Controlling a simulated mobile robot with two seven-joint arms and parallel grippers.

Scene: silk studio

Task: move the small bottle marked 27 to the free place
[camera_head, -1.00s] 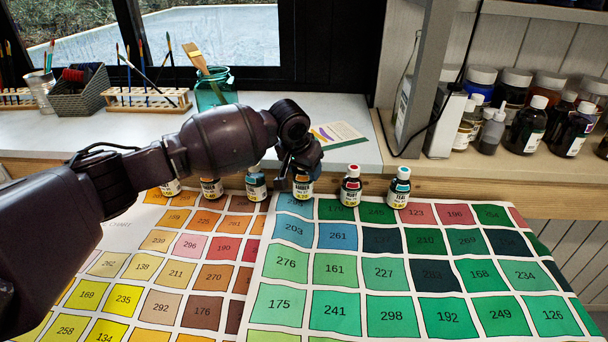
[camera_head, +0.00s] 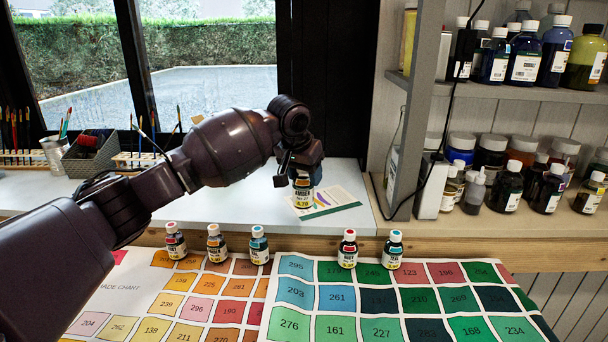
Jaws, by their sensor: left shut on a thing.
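My left gripper (camera_head: 300,168) is shut on a small bottle (camera_head: 302,193) with an orange and yellow label reading AMBER and what looks like No 27. The bottle is upright and lifted above the row, in front of the white sill. Below, small bottles stand along the chart's back edge: a red-capped one (camera_head: 175,241), an orange-capped one (camera_head: 216,243) and a teal-capped one (camera_head: 259,246) on the left, then a red-capped one (camera_head: 348,248) and a teal-capped one (camera_head: 393,249) on the right. A gap (camera_head: 303,247) lies between these two groups. My right gripper is not in view.
The printed shade chart (camera_head: 330,297) covers the table in front. A card (camera_head: 332,202) lies on the white sill (camera_head: 225,214) behind the held bottle. A shelf with large jars and bottles (camera_head: 490,157) stands at the right. Brushes and a basket (camera_head: 88,157) are at the left.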

